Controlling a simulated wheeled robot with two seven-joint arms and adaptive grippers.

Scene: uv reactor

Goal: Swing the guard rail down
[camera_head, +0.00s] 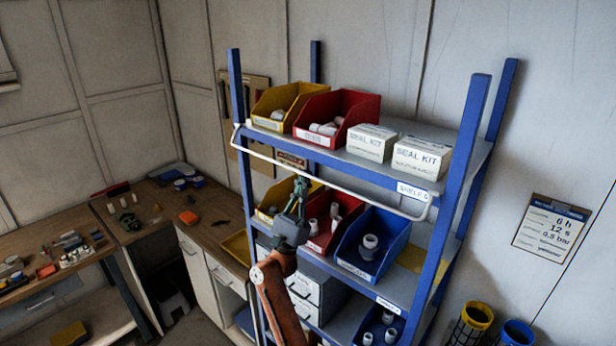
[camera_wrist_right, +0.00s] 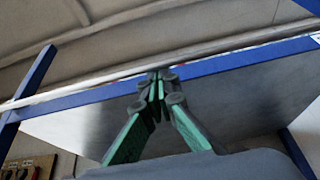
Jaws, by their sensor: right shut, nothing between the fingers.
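The guard rail (camera_head: 345,188) is a thin white bar with bent ends. In the head view it runs along the front of the blue rack's top shelf (camera_head: 385,169) and shows a little below that shelf's front edge. My right gripper (camera_head: 301,184) is shut and empty, pointing up just under the rail, left of its middle. In the right wrist view the shut fingertips (camera_wrist_right: 158,78) lie close to the white rail (camera_wrist_right: 215,50) and the blue shelf edge. I cannot tell whether they touch it. My left gripper is out of view.
Yellow and red bins (camera_head: 330,112) and seal kit boxes (camera_head: 421,157) stand on the top shelf. More bins, including a blue one (camera_head: 372,243), fill the shelf below, close behind my gripper. A workbench (camera_head: 205,212) stands left; two tubs (camera_head: 478,315) stand at the lower right.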

